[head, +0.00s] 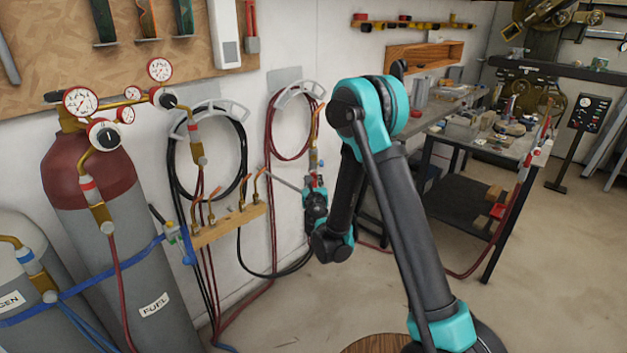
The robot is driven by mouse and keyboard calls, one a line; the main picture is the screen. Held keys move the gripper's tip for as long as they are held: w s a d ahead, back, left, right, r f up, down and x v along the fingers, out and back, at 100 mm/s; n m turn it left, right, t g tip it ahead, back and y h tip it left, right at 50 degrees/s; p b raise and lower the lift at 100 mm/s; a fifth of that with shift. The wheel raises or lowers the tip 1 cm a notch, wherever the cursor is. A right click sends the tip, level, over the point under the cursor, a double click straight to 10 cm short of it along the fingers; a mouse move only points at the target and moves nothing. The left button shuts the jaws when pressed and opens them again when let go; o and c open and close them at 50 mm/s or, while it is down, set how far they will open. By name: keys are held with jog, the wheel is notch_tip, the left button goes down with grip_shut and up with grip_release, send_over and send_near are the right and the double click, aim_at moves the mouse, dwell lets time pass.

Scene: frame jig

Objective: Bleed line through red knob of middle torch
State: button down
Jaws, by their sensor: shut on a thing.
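My gripper (317,203) is at the right end of the wooden wall rack (225,226), small and partly covered by my own arm. It is shut on what looks like a torch, with small red and green parts showing at the jaws. A thin grey rod (285,183) runs from there up and left toward the rack. I cannot make out a red knob clearly or tell which part the jaws grip. Several brass torch tips (243,192) stand up from the rack.
A red-topped fuel cylinder (92,182) with gauges and a pale cylinder (28,280) stand at left, strapped in blue. Hoses hang on a left holder (212,112) and a right holder (300,88). A cluttered workbench (490,140) stands at right. The floor between is open.

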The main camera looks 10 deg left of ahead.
aim_at(313, 150)
jog(key=shift+n, duration=1.1)
jog(key=c, duration=1.3)
grip_release()
jog(key=shift+r, duration=5)
